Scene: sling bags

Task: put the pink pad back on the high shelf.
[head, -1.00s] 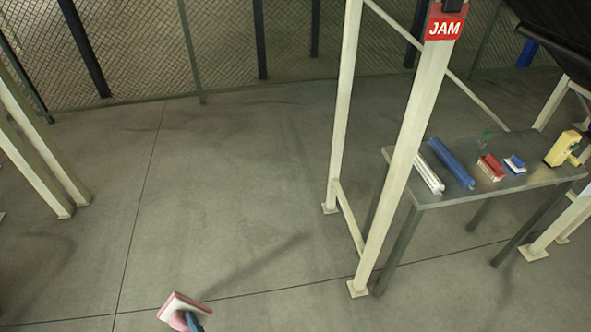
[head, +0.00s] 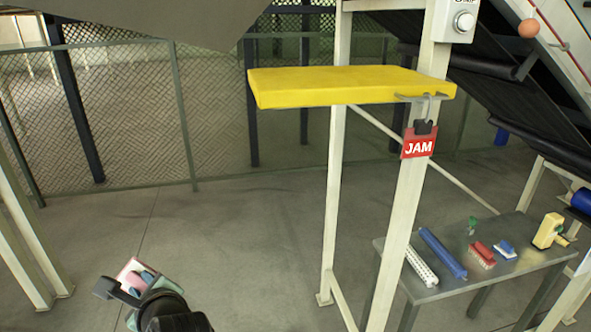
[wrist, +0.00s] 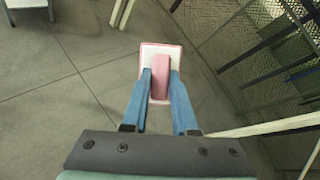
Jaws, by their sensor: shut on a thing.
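My gripper (wrist: 160,92) has its two blue fingers shut on the pink handle of the pink pad (wrist: 160,50), which has a white and pink rectangular plate. In the head view the pad (head: 131,268) is at the lower left, held up over the bare floor, partly covered by my gripper. The high shelf (head: 340,84) is a yellow board on cream posts, up and to the right of the pad. Its top looks empty. The pad is apart from the shelf.
A red JAM tag (head: 418,143) hangs from a hook at the shelf's front right. Below right, a grey table (head: 455,285) carries rollers, brushes and a yellow tool (head: 548,231). A cream post (head: 404,220) stands between. Floor at left is clear.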

